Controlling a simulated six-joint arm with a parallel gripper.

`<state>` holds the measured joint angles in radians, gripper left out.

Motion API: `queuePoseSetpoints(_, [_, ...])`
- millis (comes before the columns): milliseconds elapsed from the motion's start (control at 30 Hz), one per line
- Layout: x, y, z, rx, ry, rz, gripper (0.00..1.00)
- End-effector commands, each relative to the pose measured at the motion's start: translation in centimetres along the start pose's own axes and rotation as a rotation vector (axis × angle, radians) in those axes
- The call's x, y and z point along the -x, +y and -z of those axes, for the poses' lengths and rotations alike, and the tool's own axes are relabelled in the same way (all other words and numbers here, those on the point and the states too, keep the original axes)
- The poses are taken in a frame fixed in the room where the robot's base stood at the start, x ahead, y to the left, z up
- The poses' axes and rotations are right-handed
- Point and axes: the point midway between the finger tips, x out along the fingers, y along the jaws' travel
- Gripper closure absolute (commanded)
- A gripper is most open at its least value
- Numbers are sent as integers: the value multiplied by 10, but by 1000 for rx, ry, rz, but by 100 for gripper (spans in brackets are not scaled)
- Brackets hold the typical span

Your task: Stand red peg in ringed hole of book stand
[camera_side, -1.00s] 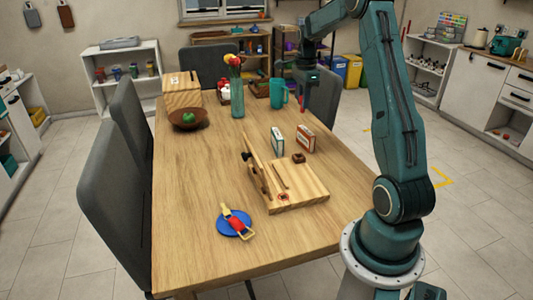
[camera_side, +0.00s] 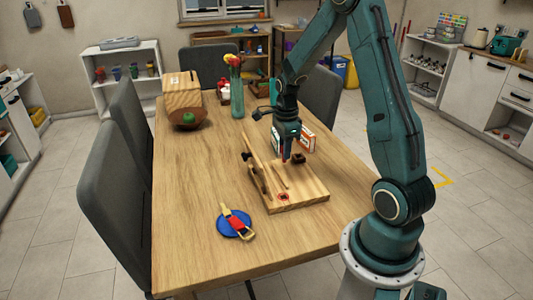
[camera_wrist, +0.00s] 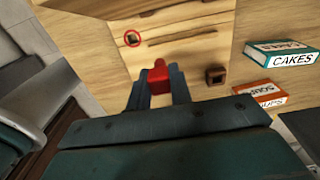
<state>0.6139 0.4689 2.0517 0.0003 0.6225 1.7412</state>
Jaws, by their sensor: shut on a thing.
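The red peg (camera_wrist: 157,75) is held between my gripper's fingers (camera_wrist: 157,90) in the wrist view. In the side view my gripper (camera_side: 287,150) points down over the back part of the book stand (camera_side: 305,192), with a bit of the red peg (camera_side: 286,157) showing below it. The stand is a pale wooden board with a raised strip along its left side. The ringed hole (camera_side: 283,197), with a red ring, is near the stand's front edge, apart from the peg. It also shows in the wrist view (camera_wrist: 132,38), up and left of the peg.
A small dark square block (camera_wrist: 215,75) is on the stand beside the peg. A teal CAKES book (camera_wrist: 282,53) and an orange SOUPS book (camera_wrist: 260,95) stand nearby. A blue plate (camera_side: 228,232) with a toy-like item lies at front left.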

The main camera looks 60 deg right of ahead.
Motion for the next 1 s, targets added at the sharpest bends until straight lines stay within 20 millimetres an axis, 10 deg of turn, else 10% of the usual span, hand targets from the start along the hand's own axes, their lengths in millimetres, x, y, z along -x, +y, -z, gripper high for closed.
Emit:
queuePoseSetpoints(333, [-23,48,-19,2,0,0,100])
queuePoseSetpoints(1000, [-32,53,-20,1,0,0,100])
